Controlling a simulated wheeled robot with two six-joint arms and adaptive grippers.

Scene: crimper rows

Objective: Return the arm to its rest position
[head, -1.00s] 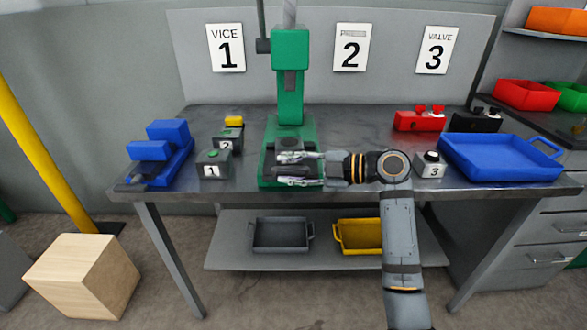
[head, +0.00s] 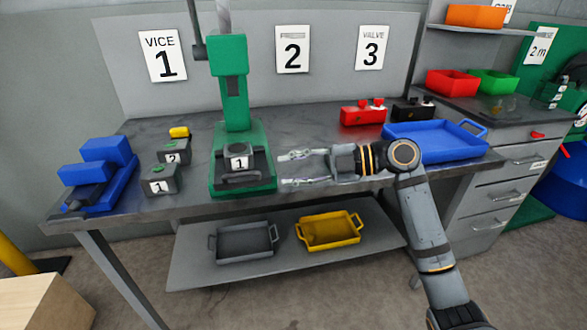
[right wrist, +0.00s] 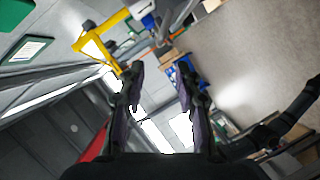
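My right gripper (head: 305,168) is in the head view, at the front of the grey workbench (head: 290,125). Its two fingers are apart with nothing between them, and they point left toward the green press (head: 229,80). The fingertips are just right of the press base, apart from it. In the right wrist view my gripper (right wrist: 160,80) also shows both fingers spread and empty, with the room behind. My right arm is stretched out over the bench's front edge. A dark block with a white label 1 (head: 237,160) is on the press base. My left gripper is not in view.
A blue vice (head: 105,170) and grey boxes labelled 1 (head: 160,181) and 2 (head: 172,152) stand left. A red valve piece (head: 362,114), a black one (head: 412,110) and a blue tray (head: 425,140) are right. Grey (head: 243,243) and yellow (head: 328,230) trays sit below.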

